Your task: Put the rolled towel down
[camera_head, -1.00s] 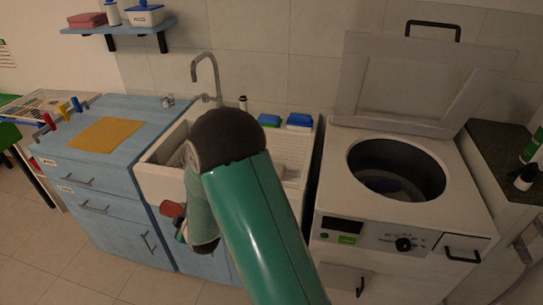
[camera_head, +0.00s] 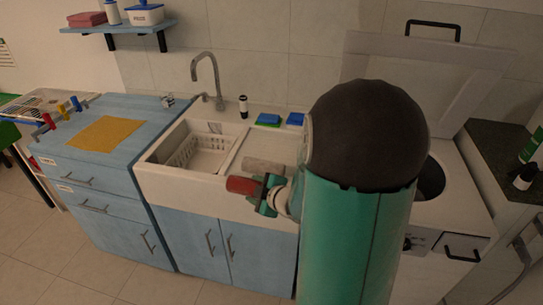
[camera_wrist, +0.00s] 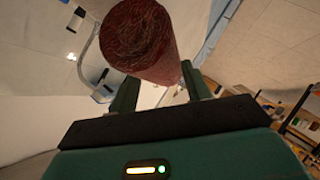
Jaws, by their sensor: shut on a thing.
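My gripper (camera_head: 262,192) is shut on a dark red rolled towel (camera_head: 241,185). In the head view the towel sticks out to the left of the fingers, in front of the white sink's (camera_head: 205,182) front edge. In the wrist view the towel (camera_wrist: 140,35) lies between the two green fingers of my gripper (camera_wrist: 158,78), its round end toward the camera. It looks clear of any surface, but its exact height is hard to tell. A greyish roll (camera_head: 263,167) lies on the sink's drainboard, just behind my gripper.
A white basket (camera_head: 200,152) sits in the basin under the tap (camera_head: 207,68). Blue and green sponges (camera_head: 268,119) lie at the back. A yellow cloth (camera_head: 105,134) lies on the blue counter (camera_head: 75,118) at left. My arm hides much of the washer (camera_head: 455,205) at right.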

